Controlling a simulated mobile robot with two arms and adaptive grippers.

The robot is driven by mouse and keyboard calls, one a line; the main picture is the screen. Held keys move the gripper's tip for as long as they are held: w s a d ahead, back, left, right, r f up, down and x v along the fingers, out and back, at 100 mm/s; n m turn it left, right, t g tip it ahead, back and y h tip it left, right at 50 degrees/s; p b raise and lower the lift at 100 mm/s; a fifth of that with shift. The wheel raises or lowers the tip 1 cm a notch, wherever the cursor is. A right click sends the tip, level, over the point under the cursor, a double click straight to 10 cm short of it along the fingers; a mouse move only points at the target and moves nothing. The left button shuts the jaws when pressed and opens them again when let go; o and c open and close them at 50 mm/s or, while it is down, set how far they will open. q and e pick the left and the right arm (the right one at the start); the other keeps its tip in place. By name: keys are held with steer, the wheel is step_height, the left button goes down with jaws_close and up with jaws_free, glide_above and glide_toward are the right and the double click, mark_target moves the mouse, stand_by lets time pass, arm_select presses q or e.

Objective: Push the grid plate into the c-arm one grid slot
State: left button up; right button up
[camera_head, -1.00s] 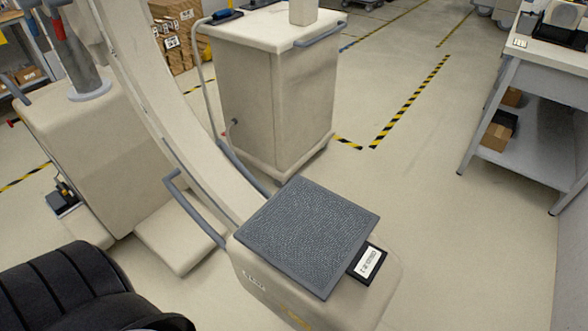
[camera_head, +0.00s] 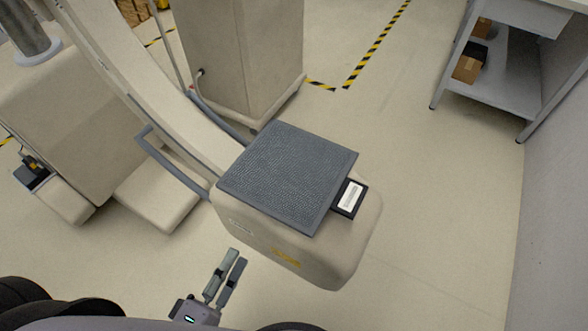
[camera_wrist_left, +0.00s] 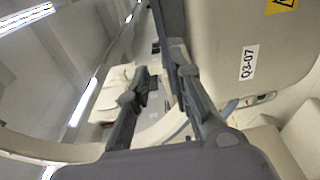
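The grid plate (camera_head: 349,197) is a thin black plate with a white label. It sticks out from the right side of the c-arm's lower housing (camera_head: 330,265), beside the dark textured panel (camera_head: 290,175) on top. How far it sits inside is hidden. My left gripper (camera_head: 237,256) is low in front of the housing, left of the grid plate and apart from it. Its two fingers are parted with nothing between them. In the left wrist view the open fingers (camera_wrist_left: 161,65) are beside the housing (camera_wrist_left: 215,45); the grid plate cannot be made out there. My right gripper is not in view.
The c-arm's curved arm (camera_head: 150,80) and grey handle (camera_head: 165,160) rise behind left. A covered cart (camera_head: 240,60) stands at the back. A shelved table (camera_head: 500,90) is at the upper right. The floor right of the housing is clear.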

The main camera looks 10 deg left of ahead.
arm_select(q)
steer(key=p, duration=0.1)
glide_toward(267, 202)
steer(key=x, duration=0.4)
steer(key=shift+a, duration=0.15)
steer(key=shift+f+p+x, duration=0.15)
steer(key=shift+p+x, duration=0.2)
steer(key=shift+x, duration=1.2)
steer(key=shift+f+p+x, duration=0.15)
steer(key=shift+p+x, duration=0.2)
steer(key=shift+x, duration=1.25)
steer(key=shift+s, duration=0.1)
jaws_close()
